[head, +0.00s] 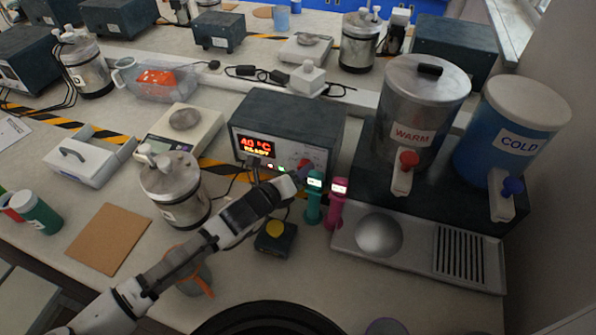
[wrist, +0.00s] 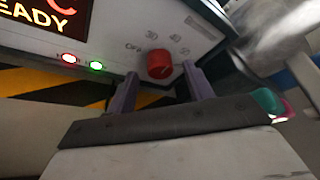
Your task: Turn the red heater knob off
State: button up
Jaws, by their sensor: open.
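The heater box (head: 288,127) is dark with a pale front panel and stands in the middle of the table. Its display (head: 257,147) reads 40 °C READY. The red knob (wrist: 160,64) sits on the panel with printed marks around it; it also shows in the head view (head: 305,165), close to my gripper. In the wrist view my gripper (wrist: 160,85) is open, its two purple fingers on either side of and just below the knob. The knob lies a little beyond the fingertips, with no clear contact. Which mark the knob points at is too small to tell.
A teal tube (head: 314,200) and a pink tube (head: 335,205) stand just right of my gripper. A black box with a yellow button (head: 275,236) lies below my arm. A steel canister (head: 175,190) stands left; the WARM (head: 420,105) and COLD (head: 513,130) dispensers stand right.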

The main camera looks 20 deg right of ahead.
jog(key=shift+w+d, duration=0.2)
jog(key=shift+d, duration=0.05)
jog(key=c, duration=1)
jog(key=shift+f+n+h, duration=0.2)
jog(key=shift+n+h, duration=0.5)
jog(key=shift+n, duration=0.5)
jog(key=o, duration=1)
jog(key=shift+s+a, duration=0.1)
jog(key=shift+a, duration=0.05)
